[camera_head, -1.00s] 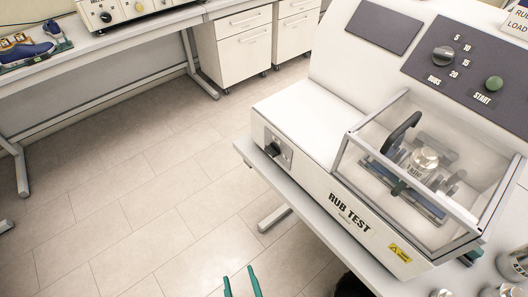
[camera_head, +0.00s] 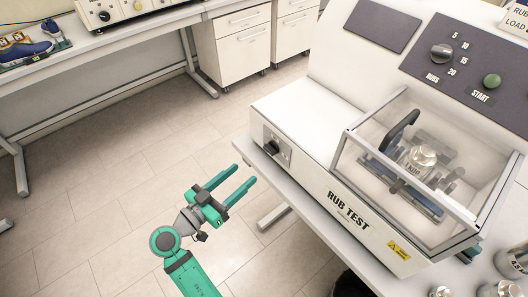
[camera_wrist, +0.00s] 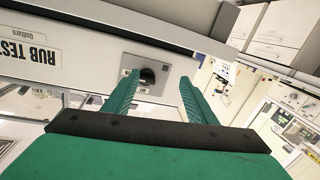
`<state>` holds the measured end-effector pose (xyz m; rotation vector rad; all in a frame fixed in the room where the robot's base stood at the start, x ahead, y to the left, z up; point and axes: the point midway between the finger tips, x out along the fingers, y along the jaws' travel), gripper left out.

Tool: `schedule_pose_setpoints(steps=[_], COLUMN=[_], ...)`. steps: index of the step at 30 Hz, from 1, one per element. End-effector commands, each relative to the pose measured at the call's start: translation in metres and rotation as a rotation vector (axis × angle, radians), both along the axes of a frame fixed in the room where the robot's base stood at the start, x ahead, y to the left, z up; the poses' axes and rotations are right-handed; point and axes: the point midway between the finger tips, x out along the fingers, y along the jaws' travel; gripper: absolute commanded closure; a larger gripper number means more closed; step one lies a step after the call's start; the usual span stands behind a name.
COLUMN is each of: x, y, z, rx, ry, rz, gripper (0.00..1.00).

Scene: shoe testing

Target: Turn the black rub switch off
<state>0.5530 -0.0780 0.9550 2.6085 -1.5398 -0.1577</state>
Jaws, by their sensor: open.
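The black rub switch (camera_head: 272,147) is a small dark knob on a grey plate at the left end of the rub test machine's front (camera_head: 326,194). In the wrist view the switch (camera_wrist: 147,76) shows just beyond my gripper's fingers, slightly left of the gap between them. My gripper (camera_head: 244,178) is green, open and empty, in front of the machine, below and left of the switch. In the wrist view its two fingers (camera_wrist: 158,92) point toward the switch plate. The fingers are apart from the knob.
The rub test machine has a clear-walled chamber (camera_head: 415,165) holding a metal weight. A round knob (camera_head: 441,53) and a green start button (camera_head: 491,81) sit on its upper panel. Metal weights (camera_head: 510,258) stand at lower right. Open floor (camera_head: 130,200) lies left of my arm.

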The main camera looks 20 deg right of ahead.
Motion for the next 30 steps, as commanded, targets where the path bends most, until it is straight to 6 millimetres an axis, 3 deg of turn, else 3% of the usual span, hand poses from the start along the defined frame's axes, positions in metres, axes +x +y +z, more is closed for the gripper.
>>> schedule_pose_setpoints(steps=[4, 11, 24, 30], x=[-0.002, -0.004, 0.02, 0.028], y=[0.007, 0.005, -0.061, -0.083], z=[0.031, 0.044, 0.044, 0.044], rx=[0.02, 0.029, 0.029, 0.029], ry=[-0.101, -0.15, -0.148, -0.147], rz=[-0.105, -0.161, -0.159, -0.157], gripper=[0.48, 0.48, 0.48, 0.48])
